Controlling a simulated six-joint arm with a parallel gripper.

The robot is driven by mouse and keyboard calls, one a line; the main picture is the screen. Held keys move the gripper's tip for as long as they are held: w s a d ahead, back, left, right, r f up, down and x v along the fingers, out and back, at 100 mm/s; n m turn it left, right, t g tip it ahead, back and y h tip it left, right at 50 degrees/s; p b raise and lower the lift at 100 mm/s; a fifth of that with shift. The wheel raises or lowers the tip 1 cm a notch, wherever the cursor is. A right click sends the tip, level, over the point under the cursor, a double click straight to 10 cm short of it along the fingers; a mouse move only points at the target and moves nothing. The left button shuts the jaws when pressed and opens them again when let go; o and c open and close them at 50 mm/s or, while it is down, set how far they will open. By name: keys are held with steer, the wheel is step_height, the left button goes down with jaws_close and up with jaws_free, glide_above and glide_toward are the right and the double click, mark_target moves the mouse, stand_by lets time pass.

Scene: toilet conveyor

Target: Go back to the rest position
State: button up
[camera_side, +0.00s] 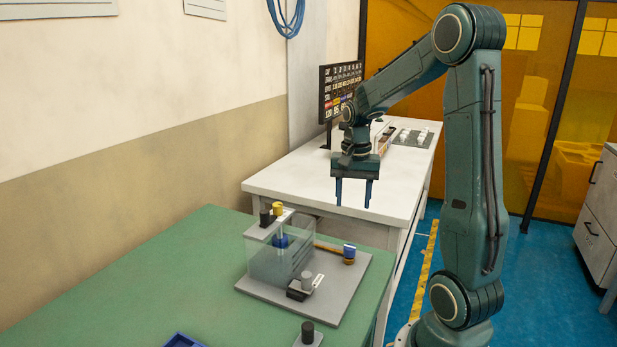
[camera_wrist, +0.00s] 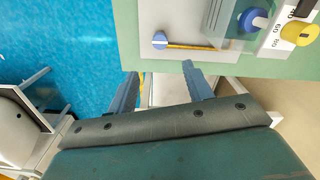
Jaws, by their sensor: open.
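My gripper (camera_side: 354,194) hangs from my raised arm in the side view, pointing down with two blue fingers apart and nothing between them. It is above and behind the clear tank device, near the front edge of the white bench. In the wrist view my gripper (camera_wrist: 160,85) also shows its fingers spread and empty. The clear tank (camera_side: 272,262) stands on a grey base plate (camera_side: 357,292) on the green table. A yellow knob (camera_side: 278,209) is on top, and a blue-capped float (camera_side: 349,251) sits at the end of an orange rod.
The green table (camera_side: 130,285) is mostly bare on the left. A blue tray (camera_side: 184,341) and a black-knobbed block (camera_side: 308,334) lie at its front. The white bench (camera_side: 310,180) behind carries a monitor (camera_side: 340,90) and a tray of small white parts (camera_side: 413,137).

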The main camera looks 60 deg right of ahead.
steer(key=shift+a+r, duration=0.1)
steer(key=shift+r, duration=0.05)
steer(key=s+a+r+n+t+h, duration=0.1)
steer(key=a+r+n, duration=0.25)
steer(key=a, duration=0.35)
steer(key=a+r+n+t, duration=0.2)
steer(key=a+r+n, duration=0.15)
steer(key=a, duration=0.35)
steer(key=s+a+r+n+t+y, duration=0.1)
steer(key=s+a+n+t, duration=0.1)
steer(key=s+a+n, duration=0.5)
steer(key=a, duration=0.2)
steer(key=shift+a+n+t, duration=0.3)
steer(key=shift+a+n, duration=0.1)
